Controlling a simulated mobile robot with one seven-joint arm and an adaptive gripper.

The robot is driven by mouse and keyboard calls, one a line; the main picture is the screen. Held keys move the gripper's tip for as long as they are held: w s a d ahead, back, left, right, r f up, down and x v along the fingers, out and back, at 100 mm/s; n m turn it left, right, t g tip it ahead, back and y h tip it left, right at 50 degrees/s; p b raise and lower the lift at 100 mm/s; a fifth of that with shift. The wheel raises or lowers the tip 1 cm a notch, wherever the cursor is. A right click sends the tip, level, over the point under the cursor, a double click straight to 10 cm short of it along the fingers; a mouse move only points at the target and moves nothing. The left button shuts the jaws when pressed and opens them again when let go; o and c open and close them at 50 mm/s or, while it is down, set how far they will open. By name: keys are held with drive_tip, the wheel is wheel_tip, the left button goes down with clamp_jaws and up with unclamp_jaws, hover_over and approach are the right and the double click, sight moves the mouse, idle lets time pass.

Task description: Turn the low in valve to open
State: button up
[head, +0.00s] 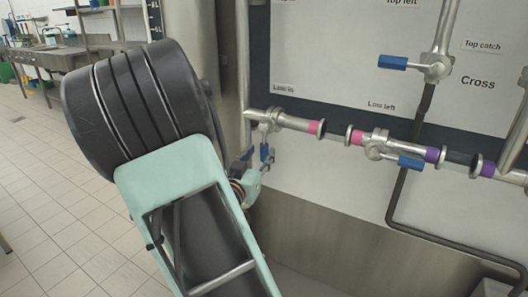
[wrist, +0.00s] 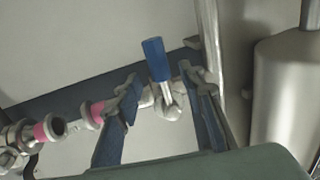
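The low in valve (head: 268,121) sits on the horizontal pipe under the "Low in" label in the head view. Its blue handle (head: 264,151) hangs down, crosswise to the pipe, partly hidden by my gripper (head: 256,163). In the wrist view the valve (wrist: 171,109) and its blue handle (wrist: 153,59) show between the fingers of my gripper (wrist: 160,79). The gripper is open, with a gap on each side of the handle. I cannot tell how deep the handle lies between the fingers.
The low left valve (head: 380,146) has its blue handle along the pipe. The top valve (head: 433,67) has its handle pointing left. A vertical steel pipe (head: 243,57) stands close beside the low in valve. A rounded metal vessel (wrist: 290,95) fills the wrist view's right side.

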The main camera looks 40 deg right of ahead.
sight(263, 150)
drive_tip(key=shift+b+x, duration=0.3)
drive_tip(key=shift+x, duration=1.85)
drive_tip(key=shift+c, duration=0.4)
clamp_jaws()
